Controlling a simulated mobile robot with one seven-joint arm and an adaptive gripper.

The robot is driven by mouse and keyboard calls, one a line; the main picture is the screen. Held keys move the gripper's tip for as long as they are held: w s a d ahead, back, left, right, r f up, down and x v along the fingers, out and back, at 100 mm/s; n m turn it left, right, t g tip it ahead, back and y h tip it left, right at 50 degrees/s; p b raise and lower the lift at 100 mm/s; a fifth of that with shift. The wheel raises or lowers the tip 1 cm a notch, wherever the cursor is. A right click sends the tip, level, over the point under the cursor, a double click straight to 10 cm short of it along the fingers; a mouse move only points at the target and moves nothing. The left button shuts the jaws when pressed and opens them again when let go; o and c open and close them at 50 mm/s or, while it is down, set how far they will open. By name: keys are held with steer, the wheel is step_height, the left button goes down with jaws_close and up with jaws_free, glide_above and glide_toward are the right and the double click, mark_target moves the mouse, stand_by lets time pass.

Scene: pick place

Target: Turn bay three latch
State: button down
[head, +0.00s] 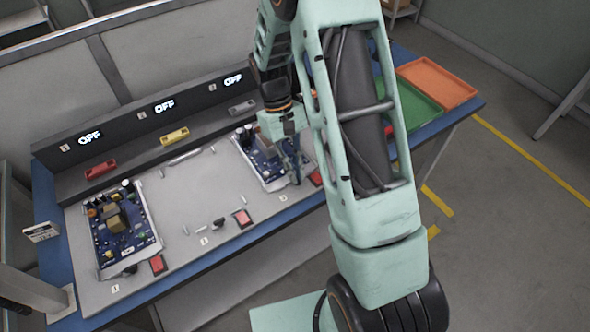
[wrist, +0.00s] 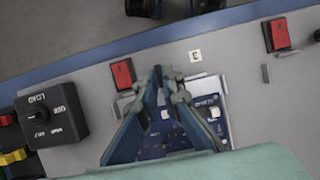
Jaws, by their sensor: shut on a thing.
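My gripper (head: 297,181) reaches down over the front edge of the bay three circuit board (head: 255,165). In the wrist view my gripper (wrist: 165,74) has its fingertips close together at the board's edge, beside the label marked 3 (wrist: 195,55). It is shut on the bay three latch, which is mostly hidden between the fingertips, so its angle cannot be told. The blue board (wrist: 212,122) lies under and between the fingers. The bay three display (head: 233,80) reads OFF.
A red button (wrist: 122,73) lies close beside the fingertips. A black box marked LOAD (wrist: 52,115) stands farther left. Bay two is without a board and has a black knob (head: 218,223). Bay one holds another board (head: 122,235). Green (head: 412,108) and orange (head: 436,82) trays lie right.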

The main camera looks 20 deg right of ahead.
steer(key=c, duration=2.1)
jaws_free()
steer(key=v, duration=1.2)
